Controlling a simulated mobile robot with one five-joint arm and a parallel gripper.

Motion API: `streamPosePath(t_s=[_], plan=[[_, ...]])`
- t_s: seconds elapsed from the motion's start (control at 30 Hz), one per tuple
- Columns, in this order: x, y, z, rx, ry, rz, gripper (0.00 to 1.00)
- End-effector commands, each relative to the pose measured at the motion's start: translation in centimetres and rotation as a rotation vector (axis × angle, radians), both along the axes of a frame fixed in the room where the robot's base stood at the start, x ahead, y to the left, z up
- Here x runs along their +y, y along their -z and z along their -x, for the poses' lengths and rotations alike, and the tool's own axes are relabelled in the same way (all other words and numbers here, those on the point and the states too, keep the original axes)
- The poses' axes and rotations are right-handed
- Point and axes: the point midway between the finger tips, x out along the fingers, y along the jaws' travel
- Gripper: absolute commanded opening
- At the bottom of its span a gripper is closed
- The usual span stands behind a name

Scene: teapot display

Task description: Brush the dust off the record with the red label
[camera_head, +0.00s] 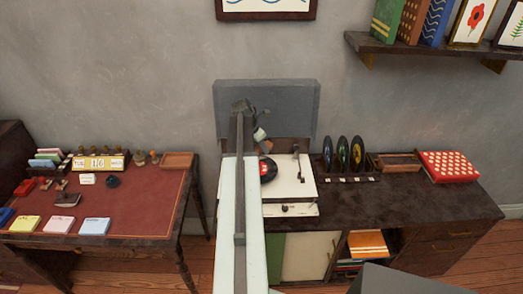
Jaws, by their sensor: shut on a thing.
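A black record with a red label (270,172) lies on the turntable (288,188) in the middle of the view. My arm hides its left part. My gripper (260,122) is small in the picture, at the far end of my arm, and is shut on a small dark and pale thing (260,134) that looks like a brush. The held thing shows above the record in the picture, in front of the raised grey lid (290,100). I cannot tell its height over the record. Dust is too small to make out.
Three upright records (342,154) stand in a rack right of the turntable. A wooden tray (398,162) and a red patterned box (447,166) lie farther right on the cabinet (430,205). A desk (135,205) with small items stands left. A shelf (430,46) hangs upper right.

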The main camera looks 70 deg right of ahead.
Motion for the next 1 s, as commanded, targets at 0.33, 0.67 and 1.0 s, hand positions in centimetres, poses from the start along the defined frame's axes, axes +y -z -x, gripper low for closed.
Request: streamPosePath(t_s=[0.33,0.67,1.0], plan=[[0.3,-0.2,-1.3,-0.002,-0.003,0.006,0.00],[2.9,-0.1,-0.2,-0.002,-0.002,0.004,0.00],[4.1,0.0,0.2,-0.001,-0.001,0.004,0.00]])
